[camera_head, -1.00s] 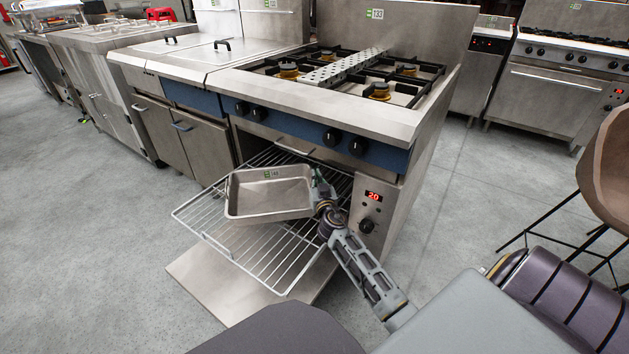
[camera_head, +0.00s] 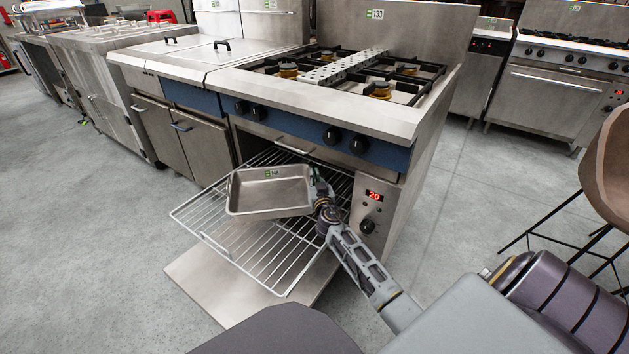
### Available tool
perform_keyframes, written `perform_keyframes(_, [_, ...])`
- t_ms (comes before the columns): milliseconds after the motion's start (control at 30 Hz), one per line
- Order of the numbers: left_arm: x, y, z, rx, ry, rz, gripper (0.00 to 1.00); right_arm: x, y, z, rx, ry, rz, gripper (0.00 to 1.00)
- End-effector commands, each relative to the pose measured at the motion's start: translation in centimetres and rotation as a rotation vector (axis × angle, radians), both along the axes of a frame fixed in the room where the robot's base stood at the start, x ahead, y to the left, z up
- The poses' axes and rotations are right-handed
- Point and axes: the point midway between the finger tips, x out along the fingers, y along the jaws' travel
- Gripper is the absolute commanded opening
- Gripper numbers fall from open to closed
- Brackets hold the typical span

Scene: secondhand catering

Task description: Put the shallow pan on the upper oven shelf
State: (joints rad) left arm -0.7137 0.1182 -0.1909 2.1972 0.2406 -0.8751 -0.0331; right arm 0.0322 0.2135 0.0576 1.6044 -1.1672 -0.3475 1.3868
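The shallow pan (camera_head: 268,194) is a grey metal rectangular tray, roughly level, at or just above the upper oven shelf (camera_head: 222,232). I cannot tell whether it touches the wires. The shelf is a wire rack pulled out of the oven, over the lowered oven door (camera_head: 215,292). My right gripper (camera_head: 316,186) is at the pan's right edge and appears shut on it; the fingertips are small and partly hidden. My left gripper is not in view.
The oven sits under a gas range (camera_head: 330,75) with a blue knob panel. The control panel with a red display (camera_head: 372,200) is close to the right of my gripper. A brown chair (camera_head: 606,170) stands at the right. The floor at left is clear.

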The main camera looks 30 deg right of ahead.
Motion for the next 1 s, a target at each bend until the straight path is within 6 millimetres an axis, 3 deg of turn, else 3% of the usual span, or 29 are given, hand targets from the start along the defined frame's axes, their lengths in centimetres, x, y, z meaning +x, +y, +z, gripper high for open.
perform_keyframes(400, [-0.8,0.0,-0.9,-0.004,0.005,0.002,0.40,0.6,-0.2,-0.1,0.003,-0.007,0.001,0.00])
perform_keyframes(433, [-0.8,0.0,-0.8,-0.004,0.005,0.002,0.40,0.5,-0.2,-0.4,0.000,-0.001,0.001,0.08])
perform_keyframes(600, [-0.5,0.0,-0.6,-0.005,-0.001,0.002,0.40,0.5,-0.2,-0.4,0.000,-0.001,0.001,0.28])
perform_keyframes(1000, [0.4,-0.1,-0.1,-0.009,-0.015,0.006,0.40,0.4,-0.1,-0.4,0.001,-0.001,0.001,0.28])
